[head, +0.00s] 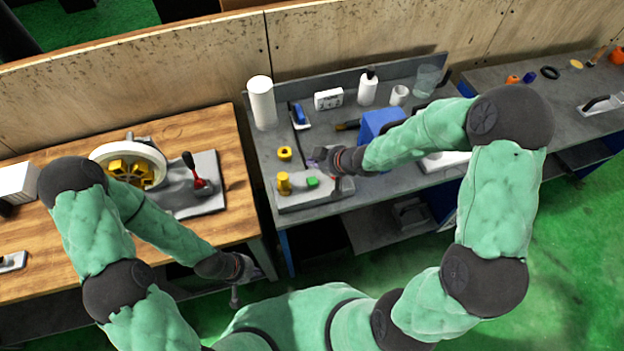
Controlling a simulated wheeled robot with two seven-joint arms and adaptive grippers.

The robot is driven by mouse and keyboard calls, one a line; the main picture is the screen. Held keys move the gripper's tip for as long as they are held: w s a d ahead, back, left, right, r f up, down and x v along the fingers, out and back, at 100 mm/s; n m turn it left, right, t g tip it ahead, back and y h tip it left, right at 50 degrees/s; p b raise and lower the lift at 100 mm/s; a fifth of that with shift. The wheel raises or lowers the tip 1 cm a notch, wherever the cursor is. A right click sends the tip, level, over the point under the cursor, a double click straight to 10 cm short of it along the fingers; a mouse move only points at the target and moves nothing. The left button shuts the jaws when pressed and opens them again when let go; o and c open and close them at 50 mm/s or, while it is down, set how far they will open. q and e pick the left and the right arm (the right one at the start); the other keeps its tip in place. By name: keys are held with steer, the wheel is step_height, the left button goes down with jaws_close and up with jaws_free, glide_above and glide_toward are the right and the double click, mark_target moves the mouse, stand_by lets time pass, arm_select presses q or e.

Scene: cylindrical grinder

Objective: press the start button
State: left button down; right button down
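A grey control block (316,200) sits at the front of the grey bench. It carries a green button (312,182), a yellow cylindrical part (284,183) to its left and a small red part (335,184) to its right. My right gripper (316,161) is over the bench, just behind the green button in the picture. A gap shows between it and the button. Its fingers are small and partly hidden by its own wrist. My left gripper (240,291) hangs low in front of the wooden table, away from the block. Its finger opening is too unclear to tell.
The grey bench (262,150) holds a white roll (262,103), a white bottle (367,87), a blue box (380,125) and a yellow piece (285,153). Green floor is free at right.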

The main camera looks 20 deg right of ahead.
steer(key=shift+f, duration=0.1)
stand_by(0.4)
steer(key=b, duration=0.8)
glide_above(309, 179)
steer(key=s+d, duration=0.1)
steer(key=s, duration=0.1)
steer(key=f, duration=0.7)
steer(key=shift+w+d, duration=0.1)
steer(key=shift+w, duration=0.1)
steer(key=shift+f+b, duration=0.3)
steer(key=shift+f, duration=0.4)
steer(key=shift+f, duration=0.45)
steer(key=shift+f+b, duration=0.6)
steer(key=shift+b, duration=0.05)
stand_by(0.3)
steer(key=shift+r, duration=0.1)
steer(key=shift+r+p, duration=0.9)
steer(key=shift+p, duration=0.1)
steer(key=shift+r, duration=0.1)
